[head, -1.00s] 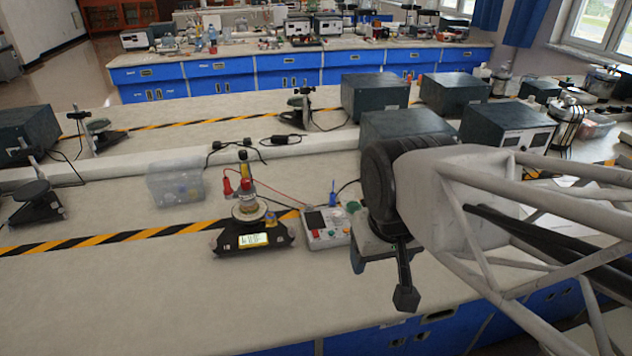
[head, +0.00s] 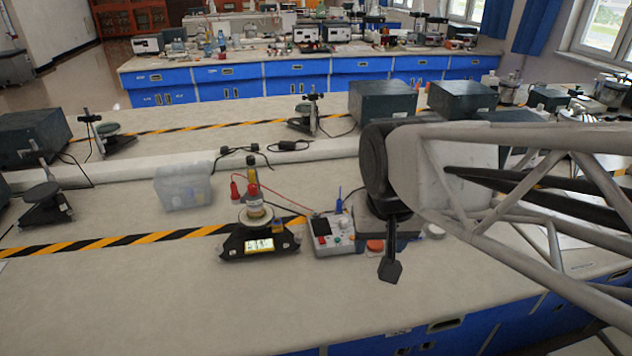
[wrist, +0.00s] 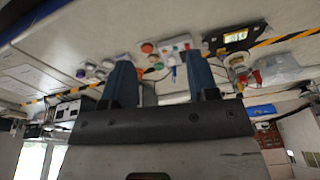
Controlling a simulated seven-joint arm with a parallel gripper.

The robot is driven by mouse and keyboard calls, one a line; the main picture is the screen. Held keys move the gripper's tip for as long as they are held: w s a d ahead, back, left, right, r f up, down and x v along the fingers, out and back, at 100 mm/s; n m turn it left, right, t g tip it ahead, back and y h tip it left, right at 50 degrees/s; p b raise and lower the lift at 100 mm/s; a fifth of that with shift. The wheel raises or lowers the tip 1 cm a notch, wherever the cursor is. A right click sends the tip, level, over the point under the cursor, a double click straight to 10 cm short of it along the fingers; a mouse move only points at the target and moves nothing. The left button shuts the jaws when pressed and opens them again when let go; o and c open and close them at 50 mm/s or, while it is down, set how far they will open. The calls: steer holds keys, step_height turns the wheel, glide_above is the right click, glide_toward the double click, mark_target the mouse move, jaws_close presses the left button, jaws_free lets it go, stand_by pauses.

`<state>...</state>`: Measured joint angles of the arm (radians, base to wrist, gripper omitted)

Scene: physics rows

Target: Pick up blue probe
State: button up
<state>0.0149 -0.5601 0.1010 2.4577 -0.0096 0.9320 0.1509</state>
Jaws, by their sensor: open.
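The blue probe (head: 339,200) stands upright at the back of a small grey meter box (head: 330,236) with red and green parts. In the wrist view the blue probe (wrist: 173,73) is small and lies between the two fingers in the picture, beyond them. My gripper (head: 390,268) points down over the bench, to the right of the meter box and nearer the front edge. In the wrist view my gripper (wrist: 161,80) has its two dark blue fingers wide apart with nothing between their tips. In the head view one finger mostly hides the other.
A black stand (head: 262,245) holding a jar and red and yellow probes is left of the meter box. A red wire runs between them. A clear bin (head: 184,187) is farther left. Dark instrument boxes (head: 382,101) stand behind. The front left bench is clear.

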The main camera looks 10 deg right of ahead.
steer(key=w+m, duration=0.4)
steer(key=w, duration=0.7)
steer(key=m+g, duration=0.2)
steer(key=m, duration=1)
glide_above(339, 200)
step_height(339, 200, down, 20)
steer(key=shift+s+r, duration=0.15)
steer(key=shift+r, duration=0.1)
steer(key=shift+w+f, duration=0.25)
steer(key=shift+f, duration=0.05)
steer(key=shift+f, duration=1.3)
steer(key=shift+d+f, duration=0.1)
steer(key=shift+f, duration=2.5)
